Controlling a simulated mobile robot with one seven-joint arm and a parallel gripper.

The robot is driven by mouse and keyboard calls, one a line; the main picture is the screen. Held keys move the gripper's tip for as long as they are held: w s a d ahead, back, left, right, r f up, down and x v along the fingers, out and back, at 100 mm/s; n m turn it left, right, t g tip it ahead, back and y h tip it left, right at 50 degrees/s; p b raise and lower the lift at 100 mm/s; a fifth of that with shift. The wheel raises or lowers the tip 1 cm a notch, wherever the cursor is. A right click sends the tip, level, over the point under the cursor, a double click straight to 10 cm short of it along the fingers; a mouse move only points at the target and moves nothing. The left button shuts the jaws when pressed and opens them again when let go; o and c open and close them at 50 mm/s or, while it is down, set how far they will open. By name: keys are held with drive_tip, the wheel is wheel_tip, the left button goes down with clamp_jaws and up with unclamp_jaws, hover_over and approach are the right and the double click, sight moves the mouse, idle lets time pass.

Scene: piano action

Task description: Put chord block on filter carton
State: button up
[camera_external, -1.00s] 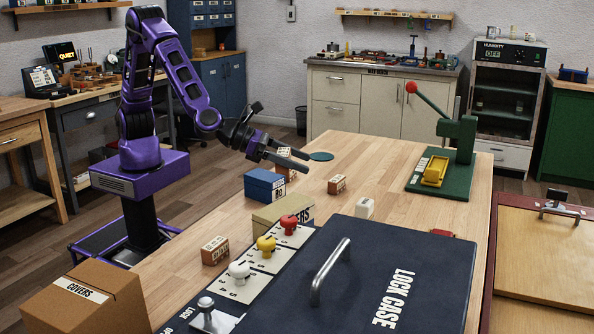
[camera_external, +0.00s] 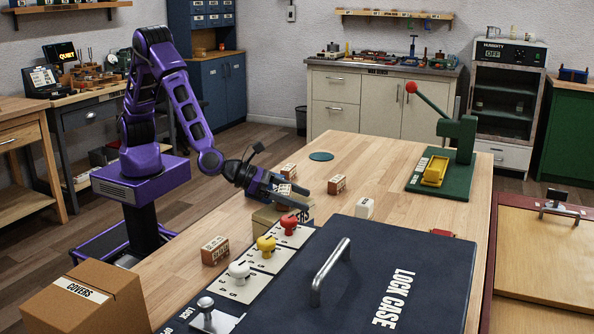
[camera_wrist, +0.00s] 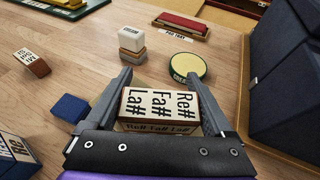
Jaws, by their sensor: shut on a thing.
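The chord block (camera_wrist: 158,107), pale with black "Re# Fa# La#" lettering, is between the fingers of my gripper (camera_wrist: 163,100) in the wrist view. My gripper (camera_external: 291,197) is shut on it; in the external view the fingers largely hide the block. The tan filter carton (camera_external: 268,221) stands on the wooden bench, just below my gripper and behind the red knob. I cannot tell whether the block touches the carton. The carton's top is mostly hidden by my gripper.
The dark lock case (camera_external: 390,260) with its raised handle (camera_external: 330,270) lies right of the carton. White, yellow and red knobs (camera_external: 266,245) stand in front. Small blocks (camera_external: 337,184) and a white block (camera_external: 364,207) are on the bench.

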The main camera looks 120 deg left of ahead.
drive_tip(key=o, duration=1.1)
drive_tip(key=shift+f, duration=0.1)
drive_tip(key=shift+r, duration=0.3)
drive_tip(key=p+v, duration=0.1)
drive_tip(key=v, duration=1.1)
drive_tip(key=shift+w+a, duration=0.1)
